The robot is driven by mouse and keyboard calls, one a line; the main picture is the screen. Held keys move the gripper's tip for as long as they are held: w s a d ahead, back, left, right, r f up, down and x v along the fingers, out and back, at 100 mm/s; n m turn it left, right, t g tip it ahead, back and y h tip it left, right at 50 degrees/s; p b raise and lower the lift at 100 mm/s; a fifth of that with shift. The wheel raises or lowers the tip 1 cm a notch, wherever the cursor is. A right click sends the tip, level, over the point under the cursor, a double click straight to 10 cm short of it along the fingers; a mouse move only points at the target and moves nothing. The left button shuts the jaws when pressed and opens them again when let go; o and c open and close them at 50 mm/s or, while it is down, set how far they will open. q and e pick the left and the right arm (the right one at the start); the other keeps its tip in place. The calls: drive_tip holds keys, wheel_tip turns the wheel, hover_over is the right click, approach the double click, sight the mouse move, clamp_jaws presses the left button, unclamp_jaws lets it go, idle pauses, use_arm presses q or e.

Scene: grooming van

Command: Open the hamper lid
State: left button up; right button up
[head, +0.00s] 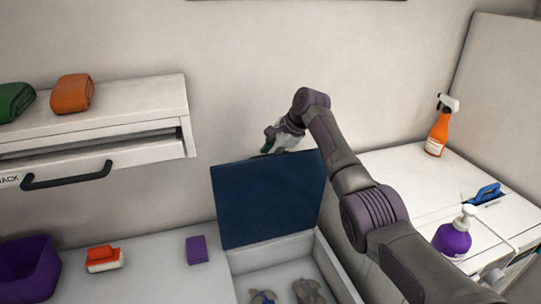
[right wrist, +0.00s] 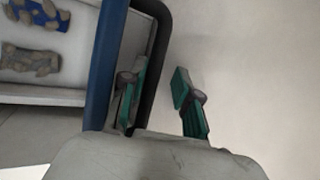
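The hamper (head: 340,270) is a white box at the bottom middle of the head view. Its dark blue lid (head: 268,200) is raised, standing steeply at the back, and the inside shows. My right gripper (head: 275,138) is at the lid's top edge, partly hidden behind my arm links. In the right wrist view the lid (right wrist: 103,65) is seen edge-on, with a black bar handle (right wrist: 153,75) on it. The teal fingers of my right gripper (right wrist: 158,95) are apart, one on each side of the bar; the right finger stands clear of it. My left gripper is out of view.
Crumpled cloths (head: 308,291) lie in the hamper. Left are a purple block (head: 197,250), an orange-and-white item (head: 103,258) and a purple bin (head: 27,268). A drawer unit (head: 95,150) overhangs at left. An orange spray bottle (head: 438,130) and purple pump bottle (head: 453,238) stand at right.

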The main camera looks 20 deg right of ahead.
drive_tip(key=shift+s+f, duration=0.2)
drive_tip(key=shift+f, duration=0.25)
drive_tip(key=r, duration=0.2)
drive_tip(key=d+r, duration=0.1)
drive_tip(key=r, duration=0.1)
drive_tip(key=d+r, duration=0.1)
drive_tip(key=shift+s+d+r, duration=0.2)
drive_tip(key=shift+s+r, duration=0.2)
drive_tip(key=v, duration=0.5)
drive_tip(key=shift+s+d, duration=0.25)
drive_tip(key=shift+s, duration=0.3)
drive_tip(key=shift+w+a, duration=0.15)
drive_tip(key=shift+w, duration=0.1)
